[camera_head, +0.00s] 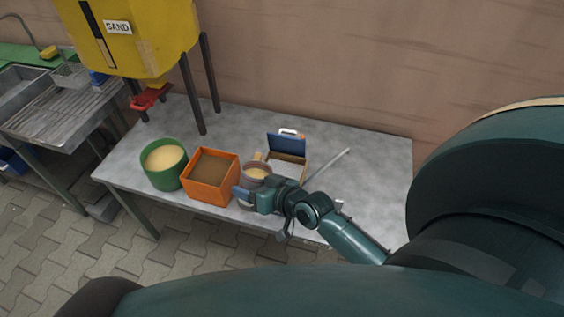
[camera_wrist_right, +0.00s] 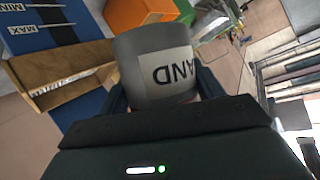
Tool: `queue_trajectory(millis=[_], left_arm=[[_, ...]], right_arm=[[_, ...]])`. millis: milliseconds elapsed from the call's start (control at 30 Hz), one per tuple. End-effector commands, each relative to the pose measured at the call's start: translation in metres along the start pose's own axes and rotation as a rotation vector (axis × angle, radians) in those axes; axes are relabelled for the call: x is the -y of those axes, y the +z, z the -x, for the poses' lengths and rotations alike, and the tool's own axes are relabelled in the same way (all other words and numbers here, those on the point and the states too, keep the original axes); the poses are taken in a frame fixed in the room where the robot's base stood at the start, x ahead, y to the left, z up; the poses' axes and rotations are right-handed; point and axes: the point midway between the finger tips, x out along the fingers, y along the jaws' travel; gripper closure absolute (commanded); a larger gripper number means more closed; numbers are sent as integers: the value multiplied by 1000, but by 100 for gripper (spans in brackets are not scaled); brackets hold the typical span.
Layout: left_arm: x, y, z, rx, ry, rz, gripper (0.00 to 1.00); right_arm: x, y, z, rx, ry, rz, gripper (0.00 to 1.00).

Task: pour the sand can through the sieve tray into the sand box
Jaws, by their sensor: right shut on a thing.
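My right gripper (camera_head: 250,195) is shut on the grey sand can (camera_head: 247,179), in the middle of the table. The can looks upright, with pale sand in its open top. The right wrist view shows the can (camera_wrist_right: 157,62) between the fingers, its white label reading "AND". Whether its base touches the table is hidden. MIN and MAX marks show beside the frame. I cannot tell whether the frame is the sieve tray. My left gripper is not in view.
An orange box (camera_head: 211,195) of brown material stands left of the can, and a green bucket (camera_head: 163,180) of pale sand further left. A yellow SAND hopper (camera_head: 135,45) on dark legs stands at the back left.

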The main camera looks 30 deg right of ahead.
Motion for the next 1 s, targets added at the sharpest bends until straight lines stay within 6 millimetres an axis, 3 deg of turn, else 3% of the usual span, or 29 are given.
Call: queue_trajectory(millis=[1000], left_arm=[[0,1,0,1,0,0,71]], right_arm=[[-4,-3,0,15,-23,-54,58]])
